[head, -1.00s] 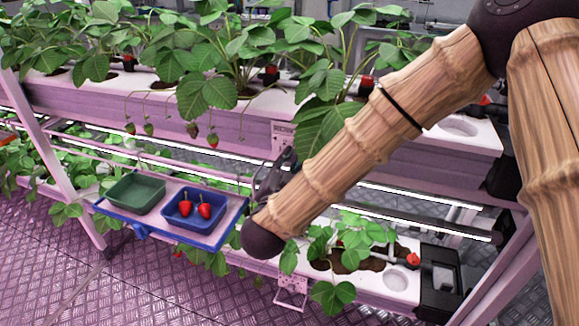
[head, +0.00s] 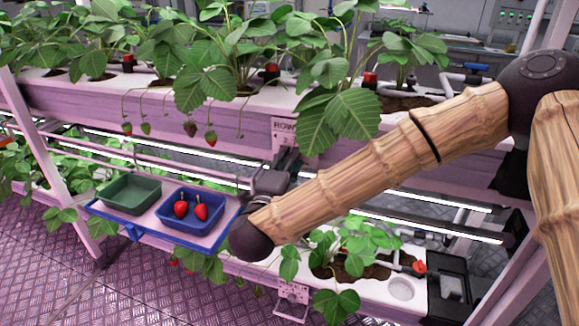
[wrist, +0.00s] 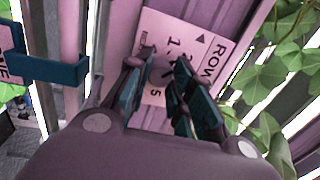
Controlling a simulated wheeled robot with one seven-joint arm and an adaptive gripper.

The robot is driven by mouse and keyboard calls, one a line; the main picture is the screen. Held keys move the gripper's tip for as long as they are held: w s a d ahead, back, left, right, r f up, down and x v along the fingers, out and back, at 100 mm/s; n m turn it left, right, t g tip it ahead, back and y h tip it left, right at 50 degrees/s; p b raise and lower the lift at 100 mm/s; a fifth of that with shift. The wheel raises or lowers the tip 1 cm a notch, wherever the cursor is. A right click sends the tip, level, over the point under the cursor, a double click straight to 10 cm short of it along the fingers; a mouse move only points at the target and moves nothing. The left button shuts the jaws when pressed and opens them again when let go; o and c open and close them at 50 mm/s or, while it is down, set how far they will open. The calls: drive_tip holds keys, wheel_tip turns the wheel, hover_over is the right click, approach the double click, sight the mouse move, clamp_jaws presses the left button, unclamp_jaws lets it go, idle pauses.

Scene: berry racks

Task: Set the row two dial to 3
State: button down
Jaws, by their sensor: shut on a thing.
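A white label plate (wrist: 150,30) marked ROW with an arrow and digits fills the upper middle of the wrist view; 1 and 5 are legible, the row number is not. The same plate (head: 285,129) shows on the upper planter's front in the head view. My gripper (wrist: 162,80) has its fingers shut around a grey dial (wrist: 162,68) in front of the plate. The fingers hide most of the dial, so I cannot tell its setting.
A blue-rimmed tray shelf (head: 225,236) with a green tub (head: 130,192) and a blue tub (head: 190,213) holding two strawberries is close to the left of my wrist. Leaves (wrist: 270,90) crowd the plate's right side. Another plate (head: 292,296) hangs on the lower planter.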

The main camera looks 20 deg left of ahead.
drive_tip(key=m+b, duration=0.1)
drive_tip(key=m, duration=0.3)
drive_tip(key=shift+f+h+b, duration=0.2)
drive_tip(key=shift+h+b, duration=0.1)
drive_tip(key=m+b, duration=0.2)
drive_tip(key=m, duration=0.1)
drive_tip(key=shift+a+h, duration=0.1)
drive_tip(key=shift+h, duration=0.3)
drive_tip(key=m+b, duration=0.2)
drive_tip(key=shift+m, duration=0.3)
drive_tip(key=shift+r+b, duration=0.1)
drive_tip(key=shift+b, duration=0.35)
drive_tip(key=shift+r+m, duration=0.15)
drive_tip(key=shift+m, duration=0.25)
drive_tip(key=c, duration=1.2)
unclamp_jaws()
drive_tip(key=shift+s+a, duration=0.1)
drive_tip(key=shift+s, duration=0.05)
